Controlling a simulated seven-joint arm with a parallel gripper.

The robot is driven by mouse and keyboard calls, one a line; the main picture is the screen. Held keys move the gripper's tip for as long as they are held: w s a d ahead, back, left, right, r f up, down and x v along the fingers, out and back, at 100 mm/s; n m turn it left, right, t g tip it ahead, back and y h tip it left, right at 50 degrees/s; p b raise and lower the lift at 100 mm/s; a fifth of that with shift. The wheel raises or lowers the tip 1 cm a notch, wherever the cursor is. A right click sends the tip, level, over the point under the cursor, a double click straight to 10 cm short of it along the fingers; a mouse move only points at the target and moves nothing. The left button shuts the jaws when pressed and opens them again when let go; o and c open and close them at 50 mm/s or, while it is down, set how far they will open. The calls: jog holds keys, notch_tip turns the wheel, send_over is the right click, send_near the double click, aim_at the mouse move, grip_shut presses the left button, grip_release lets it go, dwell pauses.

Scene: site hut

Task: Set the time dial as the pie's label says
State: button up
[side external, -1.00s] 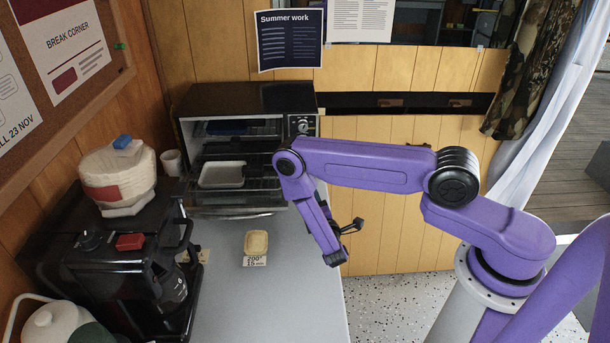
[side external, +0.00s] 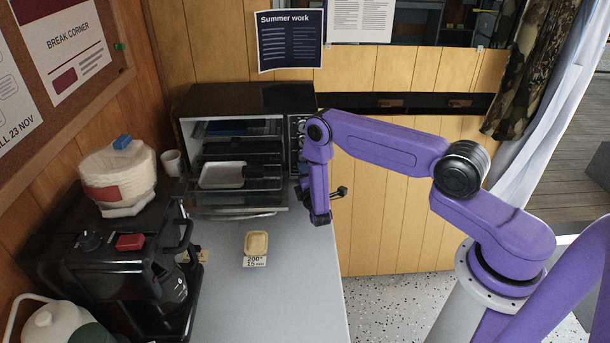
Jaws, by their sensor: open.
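The pie (side external: 256,243) is a small pale tan block on the grey counter in front of the oven. Its label (side external: 255,262) lies at its near edge and reads 200° and 15 min. The black toaster oven (side external: 240,98) stands at the back with its front open. Its control panel (side external: 296,127) is at the right of the opening, mostly hidden behind my arm; I cannot make out the time dial or its setting.
A pale tray (side external: 221,175) sits in the oven. A black coffee machine (side external: 125,265) with filters on top and a white cup (side external: 172,162) stand at the left.

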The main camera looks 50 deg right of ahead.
grip_shut()
jog(key=shift+m, duration=0.3)
jog(key=shift+f+m+t+h, duration=0.15)
jog(key=shift+m+t+h, duration=0.2)
jog(key=shift+m, duration=2.35)
grip_release()
